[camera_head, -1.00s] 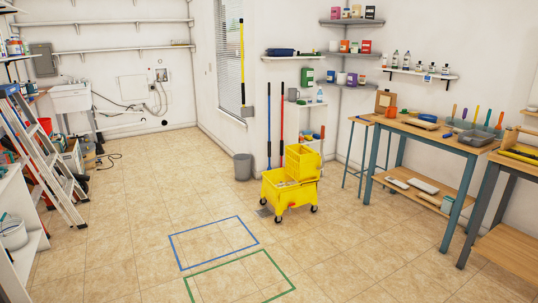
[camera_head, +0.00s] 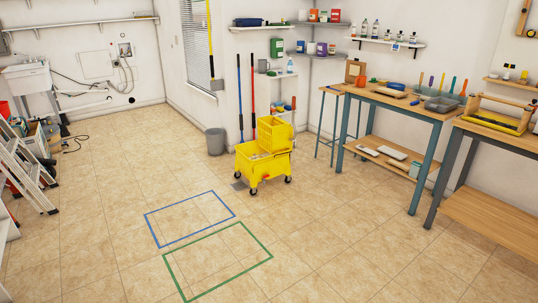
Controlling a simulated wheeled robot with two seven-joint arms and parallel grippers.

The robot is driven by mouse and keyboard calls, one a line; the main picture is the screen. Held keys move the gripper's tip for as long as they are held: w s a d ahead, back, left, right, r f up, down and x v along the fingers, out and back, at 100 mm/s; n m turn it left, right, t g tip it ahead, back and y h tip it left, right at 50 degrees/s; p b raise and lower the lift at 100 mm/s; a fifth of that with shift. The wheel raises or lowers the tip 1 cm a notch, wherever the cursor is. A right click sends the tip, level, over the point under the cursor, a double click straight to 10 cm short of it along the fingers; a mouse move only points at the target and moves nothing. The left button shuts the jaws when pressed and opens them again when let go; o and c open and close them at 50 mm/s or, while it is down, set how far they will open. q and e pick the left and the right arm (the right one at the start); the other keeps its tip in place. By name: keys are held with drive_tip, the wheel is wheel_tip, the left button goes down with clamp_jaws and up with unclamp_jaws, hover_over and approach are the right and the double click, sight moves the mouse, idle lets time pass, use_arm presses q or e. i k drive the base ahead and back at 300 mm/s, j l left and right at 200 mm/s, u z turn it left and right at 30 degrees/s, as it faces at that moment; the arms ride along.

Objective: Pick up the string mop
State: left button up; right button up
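Two long handles, one blue (camera_head: 239,95) and one red (camera_head: 252,90), stand upright against the back wall just behind the yellow mop bucket (camera_head: 258,170). I cannot tell which belongs to the string mop, as no string head shows clearly and the lower end of the red handle is hidden by the bucket. The bucket stands on casters on the tile floor, with its wringer (camera_head: 273,132) on top. Neither of my grippers is in view.
Blue (camera_head: 190,219) and green (camera_head: 218,262) taped rectangles mark open floor in front of the bucket. A grey bin (camera_head: 215,142) stands left of it. Workbenches (camera_head: 405,101) line the right side; a stepladder (camera_head: 22,170) stands at left.

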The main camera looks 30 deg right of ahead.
sight(241, 116)
drive_tip(key=u, duration=0.3)
drive_tip(key=i+z, duration=0.15)
drive_tip(key=i, duration=1.9)
drive_tip(key=i+u, duration=0.15)
drive_tip(key=i, duration=1.25)
drive_tip(key=i+z, duration=0.15)
drive_tip(key=i, duration=0.3)
drive_tip(key=i+j+z, duration=0.15)
drive_tip(key=i, duration=0.35)
drive_tip(key=i+j+z, duration=0.15)
drive_tip(key=i, duration=0.3)
drive_tip(key=i+l+z, duration=0.15)
drive_tip(key=i+z, duration=0.25)
drive_tip(key=i, duration=0.4)
drive_tip(key=i+j+z, duration=0.1)
drive_tip(key=i+z, duration=0.3)
drive_tip(key=i, duration=0.4)
drive_tip(key=i+z, duration=0.15)
drive_tip(key=i, duration=0.4)
drive_tip(key=i+z, duration=0.2)
drive_tip(key=i, duration=0.35)
drive_tip(key=i+j+z, duration=0.15)
drive_tip(key=i, duration=0.4)
